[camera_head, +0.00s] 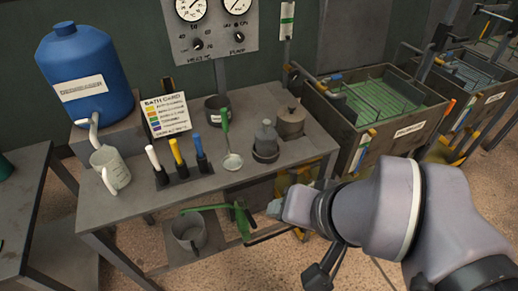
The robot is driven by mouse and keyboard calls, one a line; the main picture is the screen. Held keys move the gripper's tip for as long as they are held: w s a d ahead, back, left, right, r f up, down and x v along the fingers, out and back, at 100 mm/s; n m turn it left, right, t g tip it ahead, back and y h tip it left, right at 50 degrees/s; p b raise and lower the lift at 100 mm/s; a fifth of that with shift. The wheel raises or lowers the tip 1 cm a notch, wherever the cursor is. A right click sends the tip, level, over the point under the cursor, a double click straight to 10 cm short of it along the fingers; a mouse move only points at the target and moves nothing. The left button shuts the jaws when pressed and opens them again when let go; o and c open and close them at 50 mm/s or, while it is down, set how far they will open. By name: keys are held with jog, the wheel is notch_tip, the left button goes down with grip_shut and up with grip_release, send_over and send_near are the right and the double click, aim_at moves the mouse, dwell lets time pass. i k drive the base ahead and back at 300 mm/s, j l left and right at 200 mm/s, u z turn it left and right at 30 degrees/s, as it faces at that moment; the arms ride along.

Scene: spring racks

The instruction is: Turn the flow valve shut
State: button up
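I cannot tell for certain which part is the flow valve. A clear upright tube with a green band (287,20) stands right of the gauge panel, with dark pipework (297,72) below it. A small blue fitting (336,77) sits by the rim of the first green tank (375,105). My arm reaches in from the right, and my gripper (276,208) is low in front of the bench's right end, well apart from the tube and pipework. Its fingers are small and partly hidden by the wrist, so their opening does not show.
The gauge panel (212,25) has knobs. A second tank (480,75) stands further right. A bucket (190,232) sits below.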

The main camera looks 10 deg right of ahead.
aim_at(294, 73)
jog(key=i+l, duration=0.2)
jog(key=i, duration=0.2)
jog(key=i+l, duration=0.25)
jog(key=i+l+z, duration=0.1)
jog(key=i, duration=0.4)
jog(key=l, duration=0.1)
